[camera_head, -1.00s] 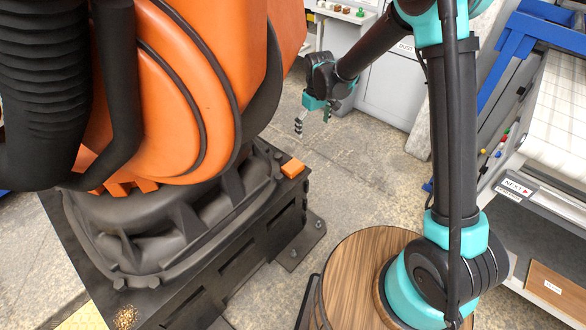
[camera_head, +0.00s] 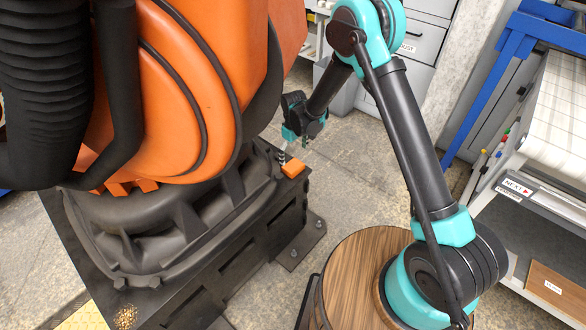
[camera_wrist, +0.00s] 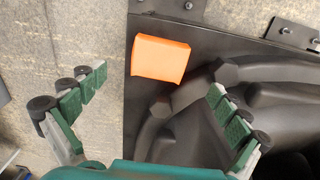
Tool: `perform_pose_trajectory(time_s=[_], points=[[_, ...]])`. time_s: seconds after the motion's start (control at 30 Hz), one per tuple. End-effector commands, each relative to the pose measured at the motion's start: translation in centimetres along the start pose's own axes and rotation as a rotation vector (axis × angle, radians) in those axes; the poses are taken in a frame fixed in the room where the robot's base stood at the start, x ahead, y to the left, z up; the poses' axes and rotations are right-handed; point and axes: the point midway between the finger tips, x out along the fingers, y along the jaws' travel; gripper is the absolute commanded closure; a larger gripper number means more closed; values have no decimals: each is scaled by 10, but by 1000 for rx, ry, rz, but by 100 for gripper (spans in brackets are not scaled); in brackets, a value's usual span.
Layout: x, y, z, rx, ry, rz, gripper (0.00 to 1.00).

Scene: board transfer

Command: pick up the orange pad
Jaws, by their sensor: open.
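The orange pad (camera_head: 293,168) is a small block on the corner of the black machine base. In the wrist view the pad (camera_wrist: 160,59) lies flat on the dark surface, ahead of and between my open fingers. My gripper (camera_head: 290,152) is just above and beside the pad in the head view. In the wrist view my gripper (camera_wrist: 155,105) has its green-padded fingers spread wide with nothing between them touching the pad.
A large orange and black machine (camera_head: 190,90) stands on the base (camera_head: 250,255) close to the pad. Bolt heads (camera_wrist: 228,72) and raised dark ribs sit near the pad. A white cabinet (camera_head: 408,50) stands behind, and a shelf unit (camera_head: 530,190) is at right.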

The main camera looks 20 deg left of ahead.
Motion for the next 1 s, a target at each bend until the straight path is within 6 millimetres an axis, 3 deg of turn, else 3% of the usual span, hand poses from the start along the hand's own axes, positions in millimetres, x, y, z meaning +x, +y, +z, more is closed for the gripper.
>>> perform_pose_trajectory(time_s=[0.23, 0.53, 0.87, 1.0], points=[[17, 0, 0, 0, 0, 0, 0], [58, 0, 0, 0, 0, 0, 0], [64, 0, 0, 0, 0, 0, 0], [64, 0, 0, 0, 0, 0, 16]])
